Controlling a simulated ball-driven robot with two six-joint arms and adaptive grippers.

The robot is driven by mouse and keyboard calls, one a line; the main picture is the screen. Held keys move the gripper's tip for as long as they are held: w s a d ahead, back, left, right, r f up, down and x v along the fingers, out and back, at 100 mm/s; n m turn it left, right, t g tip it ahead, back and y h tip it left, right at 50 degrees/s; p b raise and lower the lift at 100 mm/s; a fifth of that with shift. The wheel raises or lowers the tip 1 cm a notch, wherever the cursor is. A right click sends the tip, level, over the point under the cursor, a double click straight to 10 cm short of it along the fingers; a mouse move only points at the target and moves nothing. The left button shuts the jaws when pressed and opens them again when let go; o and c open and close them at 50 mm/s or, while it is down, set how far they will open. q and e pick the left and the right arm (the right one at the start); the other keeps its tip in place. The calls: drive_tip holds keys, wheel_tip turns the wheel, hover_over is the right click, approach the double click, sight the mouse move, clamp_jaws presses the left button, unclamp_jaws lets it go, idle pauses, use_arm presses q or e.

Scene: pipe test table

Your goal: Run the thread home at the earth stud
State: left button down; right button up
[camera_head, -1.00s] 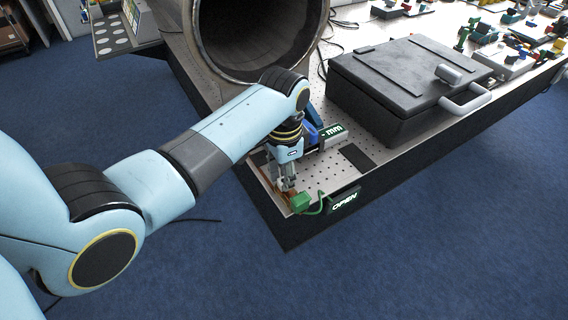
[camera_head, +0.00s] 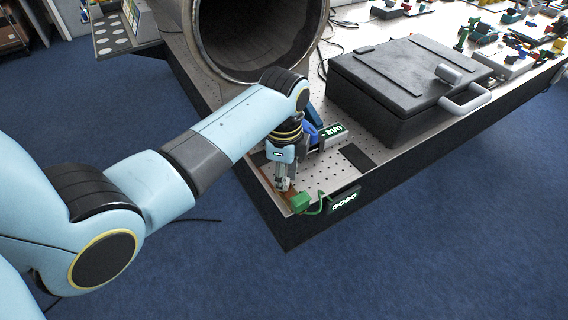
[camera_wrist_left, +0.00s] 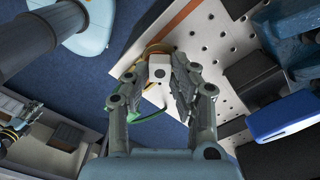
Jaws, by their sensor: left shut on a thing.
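My left gripper (camera_head: 284,183) points down at the near corner of the pipe test table. In the left wrist view its fingers (camera_wrist_left: 157,75) close around a small pale block with a dark round hole (camera_wrist_left: 160,71). Beneath the block, a brass-coloured ring (camera_wrist_left: 156,48) shows in part. The earth stud itself is hidden under the block and fingers. A copper-coloured strip (camera_head: 291,191) lies at the corner beside the fingertips. A green clip (camera_head: 301,203) with a green wire sits just beside it. My right gripper is not in view.
A small display (camera_head: 344,202) with glowing characters hangs on the table's front edge. Another lit meter (camera_head: 333,138) stands behind the gripper. A large pipe (camera_head: 262,70) and a black lidded case (camera_head: 400,85) stand farther back. Perforated tabletop (camera_head: 318,168) is bare right of the gripper.

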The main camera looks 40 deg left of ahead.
use_arm(q)
drive_tip(key=m, duration=0.2)
drive_tip(key=shift+a+m, duration=0.1)
drive_tip(key=shift+m, duration=0.3)
drive_tip(key=c, duration=1)
unclamp_jaws()
drive_tip(key=shift+c, duration=0.2)
